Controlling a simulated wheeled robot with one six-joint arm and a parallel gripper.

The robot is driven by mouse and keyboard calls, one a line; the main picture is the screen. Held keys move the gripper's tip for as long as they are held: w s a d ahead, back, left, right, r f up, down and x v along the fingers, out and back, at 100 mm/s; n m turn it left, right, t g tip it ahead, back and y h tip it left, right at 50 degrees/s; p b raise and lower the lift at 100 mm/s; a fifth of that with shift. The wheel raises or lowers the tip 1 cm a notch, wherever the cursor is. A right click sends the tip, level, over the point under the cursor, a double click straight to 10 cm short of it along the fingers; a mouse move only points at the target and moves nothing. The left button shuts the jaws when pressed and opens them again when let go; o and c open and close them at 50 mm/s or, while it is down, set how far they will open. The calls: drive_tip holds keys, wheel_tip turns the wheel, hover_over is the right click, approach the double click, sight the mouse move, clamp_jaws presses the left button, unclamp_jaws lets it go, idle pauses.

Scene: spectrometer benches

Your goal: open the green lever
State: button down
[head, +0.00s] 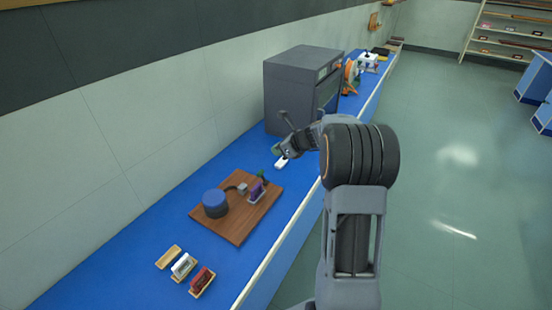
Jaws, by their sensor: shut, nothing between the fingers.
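My gripper (280,150) is at the end of my arm, which reaches left over the blue bench, in front of the grey box-shaped instrument. Its fingers are small in the picture and look shut and empty. A small dark green upright piece (262,175) stands at the far right part of a brown wooden board, behind a purple piece (257,191); it may be the green lever, but it is too small to tell its position. My gripper is beyond the board, apart from this green piece. A small white object (281,162) lies on the bench just below my gripper.
The wooden board (236,229) also bears a blue-topped cylinder (214,203). Small wooden holders with white (183,266) and red (202,280) pieces stand nearer. The grey instrument (300,84) stands behind my gripper against the wall. Open floor lies to the right.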

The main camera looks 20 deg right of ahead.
drive_tip(key=shift+s+d+r, duration=0.1)
drive_tip(key=shift+s+r, duration=0.05)
drive_tip(key=shift+r, duration=0.45)
drive_tip(key=s+a+f+n+g+h, duration=0.1)
drive_tip(key=s+a+f+n+g, duration=0.1)
drive_tip(key=s+n, duration=0.4)
drive_tip(key=s+a+f+n+g+h, duration=0.1)
drive_tip(key=s+f+n+g, duration=0.15)
drive_tip(key=s+n, duration=0.35)
drive_tip(key=s+a+r+n+h, duration=0.2)
drive_tip(key=s+a+r+n, duration=0.2)
drive_tip(key=s+n, duration=0.4)
drive_tip(key=s+a+r+n+h, duration=0.2)
drive_tip(key=s+a+r+n, duration=0.2)
drive_tip(key=s+n, duration=0.4)
drive_tip(key=shift+s+a+r+n+t, duration=0.15)
drive_tip(key=shift+s+a+n+t, duration=0.1)
drive_tip(key=shift+n+t, duration=0.15)
